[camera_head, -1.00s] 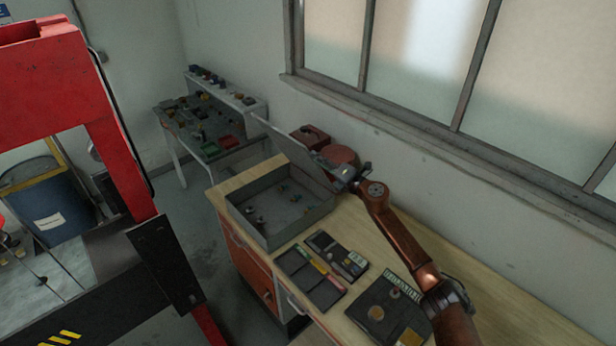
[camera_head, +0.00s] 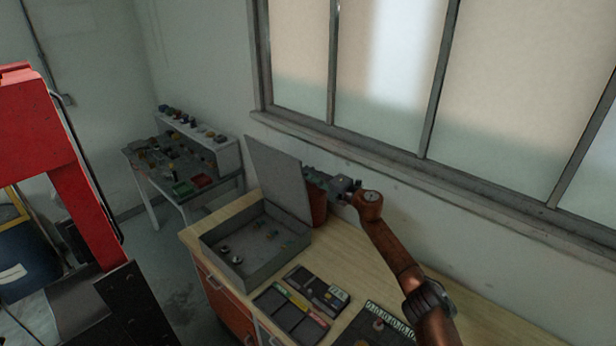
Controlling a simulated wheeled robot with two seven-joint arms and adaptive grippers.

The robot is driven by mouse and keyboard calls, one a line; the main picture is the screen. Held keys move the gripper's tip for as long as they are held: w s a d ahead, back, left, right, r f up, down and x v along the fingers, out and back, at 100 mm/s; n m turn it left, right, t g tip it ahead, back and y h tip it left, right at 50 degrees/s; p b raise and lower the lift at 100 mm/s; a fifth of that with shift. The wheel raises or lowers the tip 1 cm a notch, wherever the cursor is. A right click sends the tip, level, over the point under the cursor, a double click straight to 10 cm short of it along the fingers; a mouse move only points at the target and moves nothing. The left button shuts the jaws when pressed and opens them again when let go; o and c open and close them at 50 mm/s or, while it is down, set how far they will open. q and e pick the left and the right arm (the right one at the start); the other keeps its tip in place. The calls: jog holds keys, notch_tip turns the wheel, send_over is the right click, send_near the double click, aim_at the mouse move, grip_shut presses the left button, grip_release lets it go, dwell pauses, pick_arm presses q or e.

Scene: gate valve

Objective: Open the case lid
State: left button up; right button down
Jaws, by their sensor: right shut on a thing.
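The grey case (camera_head: 252,262) stands on the wooden workbench with several small parts inside. Its lid (camera_head: 277,180) stands raised, close to upright, along the case's far right side. My right gripper (camera_head: 312,182) is at the lid's right edge and is shut on it. The exact contact of the fingers is too small to make out. My left gripper is not in view.
A reddish box (camera_head: 318,206) stands behind the lid, partly hidden. Flat trays (camera_head: 305,305) and a dark panel (camera_head: 375,328) lie on the workbench (camera_head: 212,222) in front. A red frame (camera_head: 80,180) stands at left, and the window wall runs behind.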

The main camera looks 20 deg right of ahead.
jog(key=shift+r, duration=0.1)
jog(key=c, duration=1.8)
grip_release()
jog(key=shift+s, duration=0.1)
jog(key=v, duration=1.2)
